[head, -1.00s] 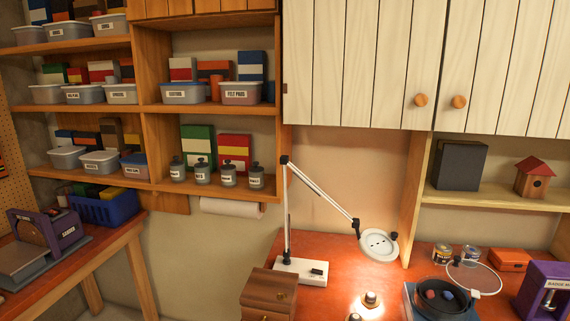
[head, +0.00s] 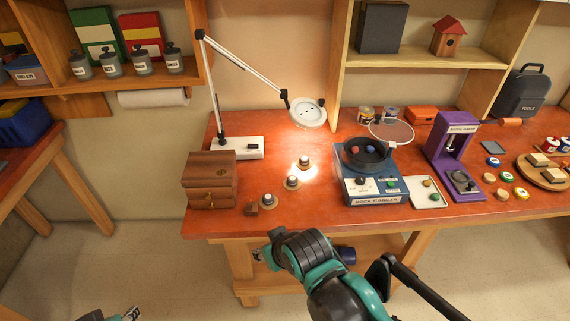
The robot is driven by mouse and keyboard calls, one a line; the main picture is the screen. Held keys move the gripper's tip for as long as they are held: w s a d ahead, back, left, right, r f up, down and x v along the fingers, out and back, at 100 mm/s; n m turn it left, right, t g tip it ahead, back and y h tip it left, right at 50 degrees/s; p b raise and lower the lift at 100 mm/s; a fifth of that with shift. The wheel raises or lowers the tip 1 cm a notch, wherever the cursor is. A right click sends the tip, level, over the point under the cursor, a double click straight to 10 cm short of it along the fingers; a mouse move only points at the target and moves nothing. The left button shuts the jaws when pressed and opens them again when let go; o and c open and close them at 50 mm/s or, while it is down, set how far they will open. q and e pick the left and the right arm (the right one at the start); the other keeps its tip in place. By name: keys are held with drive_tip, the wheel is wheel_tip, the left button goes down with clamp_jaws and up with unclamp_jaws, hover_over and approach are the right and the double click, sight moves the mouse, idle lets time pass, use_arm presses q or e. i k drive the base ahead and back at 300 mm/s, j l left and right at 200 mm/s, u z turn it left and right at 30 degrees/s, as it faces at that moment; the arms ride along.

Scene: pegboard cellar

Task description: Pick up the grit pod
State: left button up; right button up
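No label reading "grit pod" is legible. Several small dark-topped knobs on round bases stand on the red bench under the lamp: one at the back (head: 305,162), one in the middle (head: 292,182) and one at the front (head: 268,200); I cannot tell whether any is the grit pod. The rock tumbler (head: 372,192) stands to their right, with a dark bowl holding coloured stones. Part of what looks like my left gripper (head: 131,314) shows at the bottom edge, far from the bench top.
A wooden drawer box (head: 210,180) and the magnifier lamp's white base (head: 237,148) stand at the bench's left. Right of the tumbler are a white tray (head: 426,193), a purple press (head: 455,150) and several small spools. Bare bench lies between the knobs and tumbler.

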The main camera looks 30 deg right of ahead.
sight(292, 180)
drive_tip(key=l+z, duration=0.1)
drive_tip(key=z, duration=0.35)
drive_tip(key=i+z, duration=0.1)
drive_tip(key=z, duration=0.4)
drive_tip(key=i+l+z, duration=0.1)
drive_tip(key=z, duration=0.8)
drive_tip(key=i+z, duration=0.1)
drive_tip(key=i, duration=0.3)
drive_tip(key=j, duration=0.1)
